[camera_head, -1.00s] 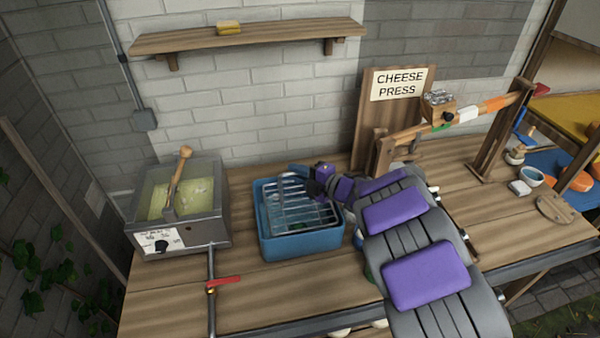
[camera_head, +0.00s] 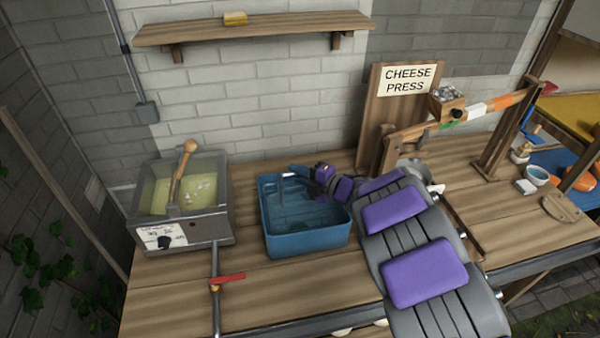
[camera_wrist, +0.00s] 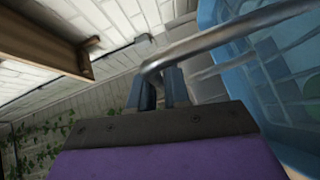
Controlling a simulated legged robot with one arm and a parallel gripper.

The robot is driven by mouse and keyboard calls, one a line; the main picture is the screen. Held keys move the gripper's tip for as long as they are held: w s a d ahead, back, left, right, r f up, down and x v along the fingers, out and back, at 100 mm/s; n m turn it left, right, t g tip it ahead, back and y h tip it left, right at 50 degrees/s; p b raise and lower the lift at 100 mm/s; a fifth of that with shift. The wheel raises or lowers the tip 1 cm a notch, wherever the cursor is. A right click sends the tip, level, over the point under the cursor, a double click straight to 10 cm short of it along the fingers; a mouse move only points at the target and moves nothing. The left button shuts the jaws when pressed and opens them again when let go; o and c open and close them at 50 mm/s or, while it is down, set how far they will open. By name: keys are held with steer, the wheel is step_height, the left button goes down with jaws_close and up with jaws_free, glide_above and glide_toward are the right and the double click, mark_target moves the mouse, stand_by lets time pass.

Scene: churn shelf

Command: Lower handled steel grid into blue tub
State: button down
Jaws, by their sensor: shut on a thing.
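The blue tub (camera_head: 305,245) stands on the wooden bench, left of my arm. My gripper (camera_head: 298,171) is at the tub's back rim, shut on the handle of the steel grid. A thin upright bar of the handle (camera_head: 282,195) runs down inside the tub. The grid's flat slatted part is hard to make out inside the dark tub. In the wrist view, the gripper fingers (camera_wrist: 157,88) close around the bent steel handle bar (camera_wrist: 215,38). The blue tub wall (camera_wrist: 240,95) fills the right side there.
A grey vat (camera_head: 185,232) with a wooden-handled tool stands left of the tub. A pipe with a red lever (camera_head: 228,278) is in front. The cheese press (camera_head: 450,125) stands to the right. A shelf (camera_head: 290,32) hangs above.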

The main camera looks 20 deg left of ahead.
steer(key=shift+f, duration=0.1)
steer(key=shift+d+f+b, duration=0.1)
steer(key=shift+f+b, duration=0.3)
steer(key=shift+f, duration=0.15)
steer(key=shift+d+f+b, duration=0.15)
steer(key=shift+f+b, duration=0.25)
steer(key=shift+f, duration=0.35)
stand_by(0.4)
steer(key=shift+d+f, duration=0.15)
steer(key=shift+d, duration=0.1)
steer(key=shift+a+f+b, duration=0.1)
steer(key=shift+f+b, duration=0.15)
steer(key=shift+b, duration=0.1)
stand_by(0.6)
